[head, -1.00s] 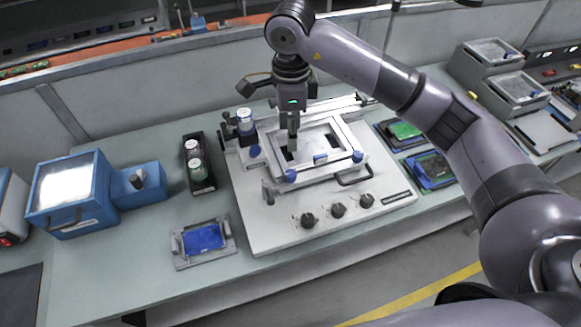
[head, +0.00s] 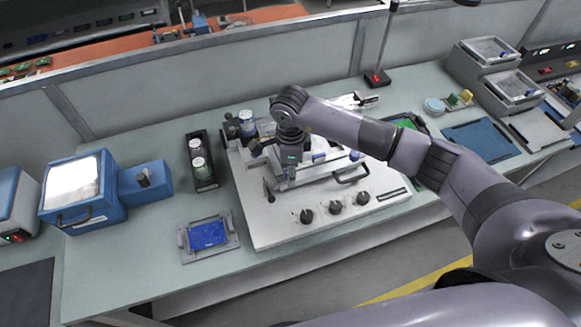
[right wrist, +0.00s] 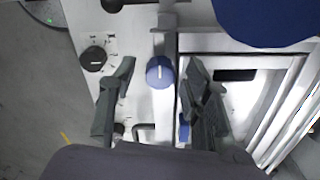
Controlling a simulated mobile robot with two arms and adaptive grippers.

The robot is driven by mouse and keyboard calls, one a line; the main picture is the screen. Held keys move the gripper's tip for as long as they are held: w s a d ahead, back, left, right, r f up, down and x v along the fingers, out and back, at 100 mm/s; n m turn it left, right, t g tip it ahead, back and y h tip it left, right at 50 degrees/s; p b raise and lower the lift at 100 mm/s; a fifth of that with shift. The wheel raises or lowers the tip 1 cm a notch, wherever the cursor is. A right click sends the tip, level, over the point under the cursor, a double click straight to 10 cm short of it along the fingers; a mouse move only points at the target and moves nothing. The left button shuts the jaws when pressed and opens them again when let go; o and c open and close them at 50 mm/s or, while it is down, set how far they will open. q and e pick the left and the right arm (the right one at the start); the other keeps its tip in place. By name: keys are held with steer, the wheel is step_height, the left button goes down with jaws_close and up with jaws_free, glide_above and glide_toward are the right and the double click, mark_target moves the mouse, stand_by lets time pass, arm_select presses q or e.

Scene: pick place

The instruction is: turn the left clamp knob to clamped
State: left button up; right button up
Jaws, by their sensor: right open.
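A white fixture plate (head: 262,222) with a metal frame sits mid-bench in the head view. My right gripper (head: 281,184) is low over the frame's front left corner and hides the knob there. In the right wrist view that blue knob (right wrist: 160,73), with a white line pointing up-down in the picture, lies between the open fingers of my right gripper (right wrist: 160,92). No finger visibly touches it. My left gripper is not in view.
Black knobs (head: 335,207) line the plate's front edge, near a handle (head: 352,175). A blue board in a grey holder (head: 208,236) lies at front left. A black rack with jars (head: 199,166) and a blue machine (head: 85,190) stand left. A large blue shape (right wrist: 265,20) fills the wrist view's top right.

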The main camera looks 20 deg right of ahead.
steer(key=shift+c, duration=0.5)
jaws_close()
